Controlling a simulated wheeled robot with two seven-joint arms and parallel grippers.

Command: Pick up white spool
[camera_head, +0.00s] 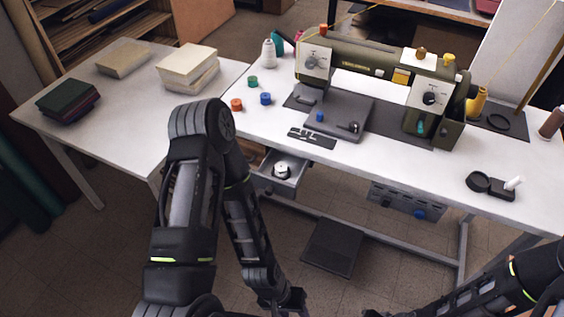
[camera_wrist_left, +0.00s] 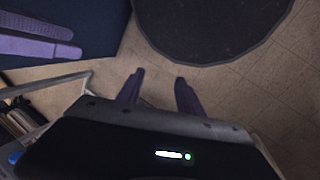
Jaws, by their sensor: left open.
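A white round object that looks like a spool (camera_head: 281,169) lies in the open grey drawer (camera_head: 291,182) under the sewing table. A taller whitish thread cone (camera_head: 269,53) stands upright at the table's back left. My left gripper (camera_head: 288,302) hangs low over the floor, below and apart from the drawer. In the left wrist view, its two fingers (camera_wrist_left: 160,88) are apart with nothing between them, and no spool shows there. My right gripper (camera_head: 374,314) is at the bottom edge, mostly cut off, so its jaws cannot be judged.
The sewing table (camera_head: 360,172) carries a green sewing machine (camera_head: 370,62) and several small coloured spools. A side table (camera_head: 120,118) with books stands left. A dark pedal (camera_head: 333,247) lies on the floor. A dark round object (camera_wrist_left: 210,25) shows in the wrist view.

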